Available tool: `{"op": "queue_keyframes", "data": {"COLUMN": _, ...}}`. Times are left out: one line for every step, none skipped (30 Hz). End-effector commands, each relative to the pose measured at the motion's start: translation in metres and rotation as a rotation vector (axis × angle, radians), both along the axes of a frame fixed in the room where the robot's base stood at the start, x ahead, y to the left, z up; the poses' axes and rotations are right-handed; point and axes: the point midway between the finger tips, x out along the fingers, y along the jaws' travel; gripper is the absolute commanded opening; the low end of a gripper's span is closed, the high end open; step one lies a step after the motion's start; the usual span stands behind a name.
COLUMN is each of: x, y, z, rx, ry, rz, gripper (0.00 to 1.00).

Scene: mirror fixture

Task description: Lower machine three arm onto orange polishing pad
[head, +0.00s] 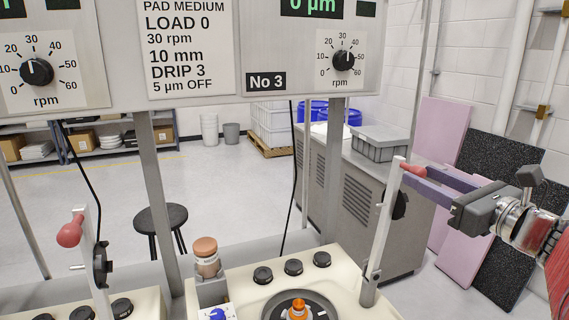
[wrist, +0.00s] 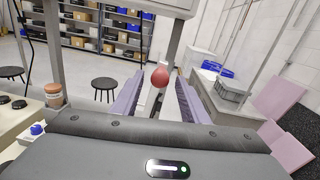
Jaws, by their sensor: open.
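The machine three arm (head: 382,225) stands upright, leaning slightly, at the right of the machine under the No 3 panel. A red knob (head: 412,170) is at its top. My gripper (head: 416,174) is open at that knob, its two purple fingers reaching in from the right. In the wrist view the red knob (wrist: 160,77) shows between the spread fingers (wrist: 160,84), with gaps on both sides. A small orange piece (head: 298,311) sits at the middle of a dark round plate at the bottom edge; the picture's edge cuts it off, so the pad's full shape is hidden.
A second lever with a red knob (head: 70,233) stands upright at the left. A brown-capped jar (head: 206,258) and several black knobs are on the cream machine top. A grey post (head: 333,170) rises behind the arm. A grey cabinet (head: 350,190) and leaning slabs (head: 445,130) stand behind.

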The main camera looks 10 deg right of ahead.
Motion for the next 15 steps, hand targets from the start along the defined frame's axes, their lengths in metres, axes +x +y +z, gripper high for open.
{"op": "queue_keyframes", "data": {"x": 0.006, "y": 0.002, "z": 0.0, "rx": 0.0, "ry": 0.001, "rz": 0.002, "gripper": 0.41}}
{"op": "queue_keyframes", "data": {"x": 0.009, "y": 0.003, "z": 0.0, "rx": 0.0, "ry": 0.001, "rz": 0.003, "gripper": 0.41}}
{"op": "queue_keyframes", "data": {"x": 0.013, "y": 0.003, "z": 0.0, "rx": 0.0, "ry": 0.001, "rz": 0.003, "gripper": 0.41}}
{"op": "queue_keyframes", "data": {"x": 0.016, "y": 0.003, "z": 0.0, "rx": 0.0, "ry": 0.001, "rz": 0.002, "gripper": 0.41}}
{"op": "queue_keyframes", "data": {"x": 0.019, "y": 0.004, "z": 0.0, "rx": 0.0, "ry": 0.001, "rz": 0.002, "gripper": 0.41}}
{"op": "queue_keyframes", "data": {"x": 0.022, "y": 0.005, "z": 0.0, "rx": 0.0, "ry": 0.0, "rz": 0.002, "gripper": 0.41}}
{"op": "queue_keyframes", "data": {"x": 0.024, "y": 0.005, "z": 0.0, "rx": 0.0, "ry": 0.0, "rz": 0.001, "gripper": 0.41}}
{"op": "queue_keyframes", "data": {"x": 0.026, "y": 0.005, "z": 0.0, "rx": 0.0, "ry": 0.0, "rz": 0.001, "gripper": 0.41}}
{"op": "queue_keyframes", "data": {"x": 0.028, "y": 0.005, "z": 0.0, "rx": 0.0, "ry": 0.001, "rz": 0.0, "gripper": 0.41}}
{"op": "queue_keyframes", "data": {"x": 0.029, "y": 0.006, "z": 0.0, "rx": 0.0, "ry": 0.001, "rz": 0.0, "gripper": 0.41}}
{"op": "queue_keyframes", "data": {"x": 0.03, "y": 0.006, "z": 0.0, "rx": -0.001, "ry": 0.001, "rz": 0.0, "gripper": 0.41}}
{"op": "queue_keyframes", "data": {"x": 0.031, "y": 0.006, "z": 0.0, "rx": -0.001, "ry": 0.001, "rz": 0.0, "gripper": 0.41}}
{"op": "queue_keyframes", "data": {"x": 0.031, "y": 0.006, "z": 0.0, "rx": -0.001, "ry": 0.001, "rz": 0.0, "gripper": 0.41}}
{"op": "queue_keyframes", "data": {"x": 0.031, "y": 0.006, "z": 0.0, "rx": -0.001, "ry": 0.001, "rz": -0.001, "gripper": 0.41}}
{"op": "queue_keyframes", "data": {"x": 0.031, "y": 0.006, "z": 0.0, "rx": -0.001, "ry": 0.001, "rz": -0.001, "gripper": 0.41}}
